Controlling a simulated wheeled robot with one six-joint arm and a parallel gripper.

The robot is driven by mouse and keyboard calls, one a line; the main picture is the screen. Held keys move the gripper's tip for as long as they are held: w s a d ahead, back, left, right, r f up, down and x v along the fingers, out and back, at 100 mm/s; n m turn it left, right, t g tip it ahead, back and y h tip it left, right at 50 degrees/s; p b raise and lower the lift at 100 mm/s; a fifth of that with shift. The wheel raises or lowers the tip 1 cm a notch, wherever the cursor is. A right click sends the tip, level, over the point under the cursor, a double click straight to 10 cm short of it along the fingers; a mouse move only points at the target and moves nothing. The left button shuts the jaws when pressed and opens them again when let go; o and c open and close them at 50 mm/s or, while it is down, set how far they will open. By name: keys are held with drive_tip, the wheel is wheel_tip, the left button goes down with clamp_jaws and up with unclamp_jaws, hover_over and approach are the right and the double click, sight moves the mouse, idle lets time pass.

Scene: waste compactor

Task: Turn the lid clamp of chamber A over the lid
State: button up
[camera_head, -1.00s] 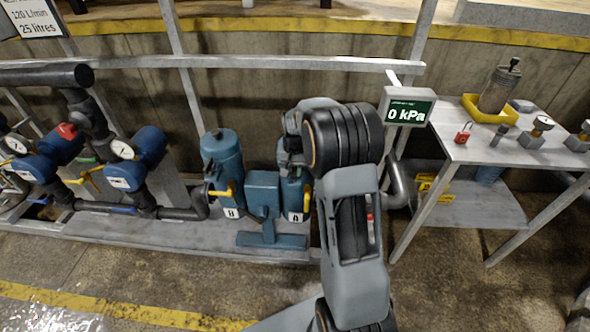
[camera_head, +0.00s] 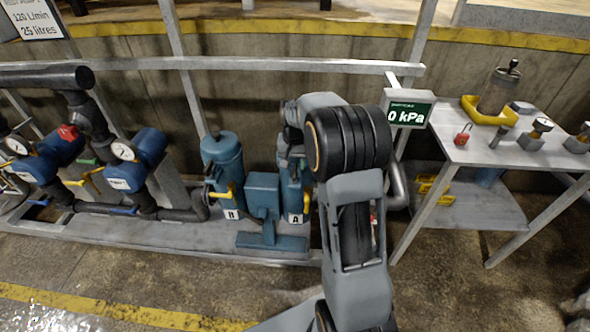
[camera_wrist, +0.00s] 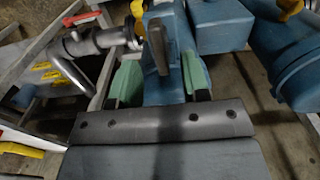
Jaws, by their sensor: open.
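Chamber A is a blue vessel (camera_head: 293,190) with an "A" label, right of the blue middle block (camera_head: 262,190). My arm hides its top in the head view. In the wrist view my gripper (camera_wrist: 160,75) is open, its two green fingers apart over blue chamber A (camera_wrist: 166,92). A dark upright bar, which looks like the lid clamp (camera_wrist: 158,50), stands between the fingers with gaps visible on both sides. I cannot tell whether it lies over the lid. My fingertips are not clearly visible in the head view.
Chamber B (camera_head: 223,165) stands left of A, with a yellow handle. A display (camera_head: 407,110) reads 0 kPa. A grey table (camera_head: 480,150) with small parts is at the right. Pipes with gauges (camera_head: 124,150) are at the left. Open floor lies in front.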

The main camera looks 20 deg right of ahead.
sight(295, 172)
wheel_tip(295, 172, up, 10)
drive_tip(key=shift+p, duration=0.3)
drive_tip(key=shift+f, duration=0.1)
idle(0.4)
drive_tip(key=s+a+r+n+t+p, duration=0.1)
drive_tip(key=s+a, duration=0.4)
drive_tip(key=s, duration=0.6)
drive_tip(key=s+a+r+n+t+p, duration=0.2)
drive_tip(key=s+a+r+n+p, duration=0.1)
drive_tip(key=s, duration=0.8)
drive_tip(key=shift+a+n+t+p, duration=0.3)
drive_tip(key=shift+a+n+p, duration=0.6)
drive_tip(key=shift+a, duration=0.45)
